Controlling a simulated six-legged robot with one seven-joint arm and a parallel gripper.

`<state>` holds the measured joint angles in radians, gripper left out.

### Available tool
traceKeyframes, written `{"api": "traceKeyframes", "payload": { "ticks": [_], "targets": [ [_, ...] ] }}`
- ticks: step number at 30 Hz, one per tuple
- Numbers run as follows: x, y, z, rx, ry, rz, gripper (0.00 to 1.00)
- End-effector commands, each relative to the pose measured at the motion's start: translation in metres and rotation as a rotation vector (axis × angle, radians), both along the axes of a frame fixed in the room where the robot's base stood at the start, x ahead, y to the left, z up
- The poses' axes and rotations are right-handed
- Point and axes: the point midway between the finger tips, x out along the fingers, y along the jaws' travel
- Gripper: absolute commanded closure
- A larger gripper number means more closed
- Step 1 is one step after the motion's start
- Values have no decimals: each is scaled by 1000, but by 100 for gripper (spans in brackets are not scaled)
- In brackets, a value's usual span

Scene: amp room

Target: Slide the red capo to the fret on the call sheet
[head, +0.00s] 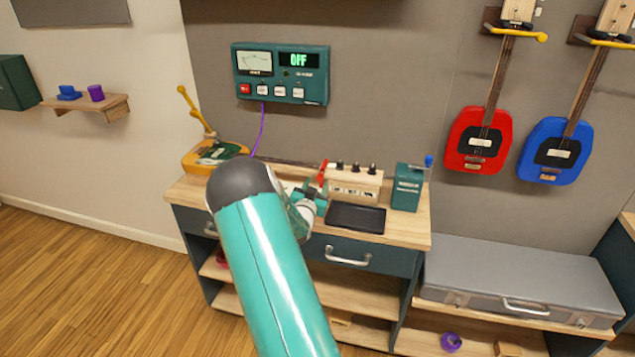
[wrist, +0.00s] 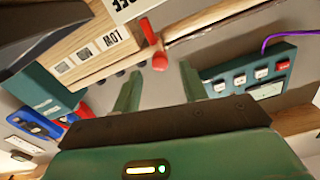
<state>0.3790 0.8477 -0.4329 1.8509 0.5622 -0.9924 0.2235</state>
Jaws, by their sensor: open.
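In the wrist view the red piece (wrist: 159,60) lies across a thin wooden strip (wrist: 205,25), ahead of the gap between my fingers. My gripper (wrist: 160,88) is open and empty, its two green fingers apart. In the head view my gripper (head: 312,198) is beside the red piece, partly hidden by my arm.
The bench (head: 408,228) also holds a black tray (head: 356,217), a dark green box (head: 407,187) and a yellow item (head: 205,158) with an upright stick. A wall panel (head: 281,75) reads OFF. Red (head: 470,150) and blue (head: 540,165) guitars hang at right above a grey case (head: 520,275).

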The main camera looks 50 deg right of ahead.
Motion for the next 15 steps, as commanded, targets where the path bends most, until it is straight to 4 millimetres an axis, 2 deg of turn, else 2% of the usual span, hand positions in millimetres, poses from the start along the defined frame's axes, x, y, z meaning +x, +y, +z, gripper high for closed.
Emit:
{"api": "traceKeyframes", "payload": {
  "ticks": [1, 6, 15],
  "targets": [
    [2, -9, 0, -2, 0, -2, 57],
    [12, -25, 0, -1, 0, 1, 57],
    [14, -29, 0, 0, 1, 1, 57]
  ]
}}
